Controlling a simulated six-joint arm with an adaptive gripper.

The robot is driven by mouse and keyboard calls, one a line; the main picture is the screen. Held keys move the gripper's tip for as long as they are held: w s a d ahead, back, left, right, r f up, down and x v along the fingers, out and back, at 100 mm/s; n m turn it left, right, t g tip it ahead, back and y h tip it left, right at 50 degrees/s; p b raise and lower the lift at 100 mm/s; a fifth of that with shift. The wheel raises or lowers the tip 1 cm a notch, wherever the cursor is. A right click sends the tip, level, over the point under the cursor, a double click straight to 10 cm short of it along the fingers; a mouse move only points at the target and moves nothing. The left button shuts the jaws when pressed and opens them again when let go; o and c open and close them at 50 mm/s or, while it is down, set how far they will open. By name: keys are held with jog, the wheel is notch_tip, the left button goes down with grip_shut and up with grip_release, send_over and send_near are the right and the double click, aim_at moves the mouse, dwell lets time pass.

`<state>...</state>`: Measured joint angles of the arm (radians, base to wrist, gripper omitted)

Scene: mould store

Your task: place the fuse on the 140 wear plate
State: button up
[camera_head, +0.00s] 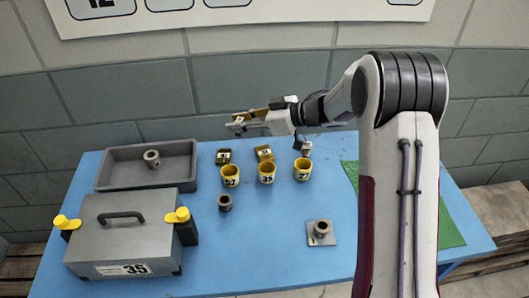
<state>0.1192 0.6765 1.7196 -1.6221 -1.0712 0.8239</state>
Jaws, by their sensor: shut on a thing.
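My gripper (238,123) is above the back of the blue table, pointing left. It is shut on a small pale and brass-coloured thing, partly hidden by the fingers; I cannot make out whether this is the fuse. No number 140 can be read on anything here. Small labelled blocks stand behind the yellow cups: a left block (223,156), a middle block (264,153) and a right block (303,148). Their labels are too small to read surely. A flat grey plate (328,240) at the front right bears a grey bushing (320,228).
Yellow cups (267,173) stand in a row mid-table. A dark bushing (224,203) stands in front. A grey tray (120,181) holds another bushing (152,158). A grey case (118,235) marked 35 fills the front left. A green mat (449,232) lies right; the front middle is clear.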

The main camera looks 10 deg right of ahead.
jog(key=w+a+m+t+h, duration=0.1)
jog(key=w+m+t, duration=0.1)
jog(key=w, duration=0.1)
jog(key=m+t+h, duration=0.5)
jog(key=m+h, duration=0.1)
jog(key=m, duration=0.1)
send_over(265, 152)
notch_tip(265, 152, down, 6)
jog(key=shift+r, duration=0.25)
jog(key=shift+f, duration=0.1)
jog(key=shift+f, duration=3)
jog(key=shift+f, duration=0.1)
jog(key=shift+f, duration=1.8)
jog(key=shift+f, duration=0.15)
